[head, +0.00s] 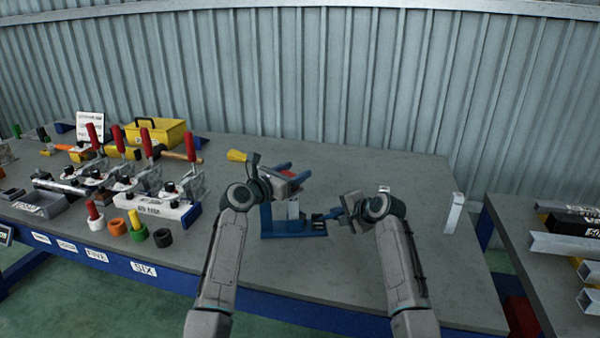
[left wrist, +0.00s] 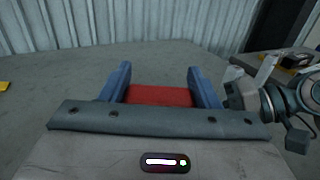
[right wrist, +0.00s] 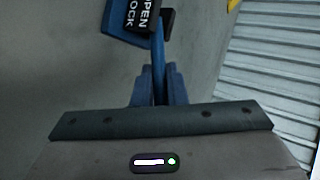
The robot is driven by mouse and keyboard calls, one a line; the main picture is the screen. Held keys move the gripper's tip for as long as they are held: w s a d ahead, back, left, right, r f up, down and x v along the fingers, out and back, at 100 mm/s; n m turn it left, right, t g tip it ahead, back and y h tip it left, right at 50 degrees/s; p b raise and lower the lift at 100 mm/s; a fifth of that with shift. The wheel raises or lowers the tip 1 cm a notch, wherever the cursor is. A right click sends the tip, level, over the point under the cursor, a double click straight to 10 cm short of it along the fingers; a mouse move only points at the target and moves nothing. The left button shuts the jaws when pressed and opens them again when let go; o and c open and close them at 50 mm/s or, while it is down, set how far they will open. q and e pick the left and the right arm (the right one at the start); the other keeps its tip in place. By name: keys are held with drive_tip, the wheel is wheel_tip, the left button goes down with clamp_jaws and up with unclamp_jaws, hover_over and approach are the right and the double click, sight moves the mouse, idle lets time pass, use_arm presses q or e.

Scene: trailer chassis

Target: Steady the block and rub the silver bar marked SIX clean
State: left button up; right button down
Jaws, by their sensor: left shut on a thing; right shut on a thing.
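My left gripper (head: 289,173) is shut on a red block (left wrist: 158,96); its blue fingers press on both sides of it. A blue fixture (head: 269,222) stands on the bench just below it, with a silver upright piece (head: 293,209) at its middle. My right gripper (head: 322,217) is at the fixture's right side. Its fingers are shut on a thin blue piece (right wrist: 158,55), beside a black label (right wrist: 148,14) reading OPEN and LOCK. A small upright silver bar (head: 454,213) stands at the bench's right end; its marking is unreadable. I cannot make out SIX on any bar.
Red-handled clamps (head: 147,145), coloured cups (head: 136,226) and a yellow toolbox (head: 160,132) crowd the left of the bench. A yellow-tipped tool (head: 238,156) lies beside my left gripper. A SIX label (head: 143,269) is on the bench front.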

use_arm(q)
drive_tip(key=shift+a, duration=0.5)
drive_tip(key=shift+d+r, duration=0.1)
drive_tip(key=shift+r, duration=3.95)
drive_tip(key=shift+f, duration=0.2)
drive_tip(key=shift+f, duration=3.9)
drive_tip(key=shift+r, duration=4.05)
